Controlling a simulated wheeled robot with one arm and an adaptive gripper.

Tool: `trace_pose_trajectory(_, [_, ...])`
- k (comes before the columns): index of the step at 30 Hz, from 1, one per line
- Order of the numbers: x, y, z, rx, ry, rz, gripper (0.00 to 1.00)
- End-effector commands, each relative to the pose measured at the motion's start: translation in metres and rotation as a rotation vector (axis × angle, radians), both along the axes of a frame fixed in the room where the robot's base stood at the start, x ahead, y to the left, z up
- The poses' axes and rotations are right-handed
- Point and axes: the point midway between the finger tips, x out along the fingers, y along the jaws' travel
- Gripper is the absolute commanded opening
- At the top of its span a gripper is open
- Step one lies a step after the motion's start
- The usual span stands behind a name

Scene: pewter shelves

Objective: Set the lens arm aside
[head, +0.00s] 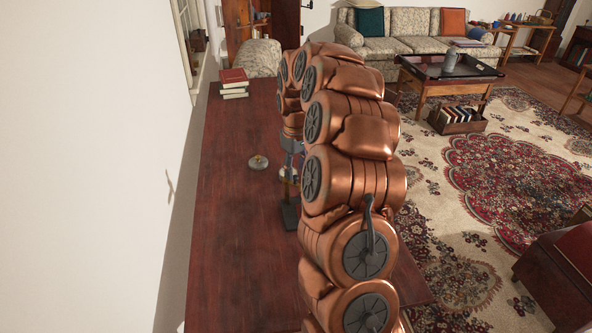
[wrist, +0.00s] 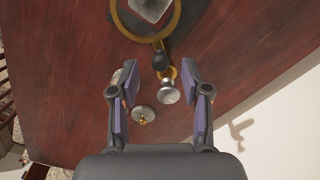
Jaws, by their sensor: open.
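What looks like the lens arm, a gold ring (wrist: 176,22) joined to a dark ball joint (wrist: 160,62), is at the top of the wrist view. A pale grey shape shows inside the ring. A silver knob (wrist: 168,95) with a small brass loop lies just below the joint. My gripper (wrist: 160,68) is open above the table, its fingers on either side of the joint and knob, with nothing held. In the head view my copper arm hides most of this spot; a dark upright piece (head: 290,214) shows at its left edge.
A round silver lid-like piece (wrist: 143,115) with a gold knob lies near the left finger. The red-brown table (head: 225,235) is largely clear on the left, beside the white wall. Stacked books (head: 234,83) stand at its far end.

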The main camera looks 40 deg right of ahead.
Motion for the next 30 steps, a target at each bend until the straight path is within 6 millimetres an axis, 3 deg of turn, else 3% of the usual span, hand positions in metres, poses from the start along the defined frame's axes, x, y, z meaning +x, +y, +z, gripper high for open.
trace_pose_trajectory(6, [0.000, 0.000, -0.013, 0.001, 0.000, -0.001, 0.47])
trace_pose_trajectory(14, [0.000, 0.000, -0.015, 0.001, -0.001, 0.000, 0.47])
trace_pose_trajectory(27, [0.000, 0.001, -0.015, 0.001, 0.000, 0.000, 0.02])
trace_pose_trajectory(30, [0.000, 0.001, -0.015, 0.001, 0.000, 0.000, 0.00])
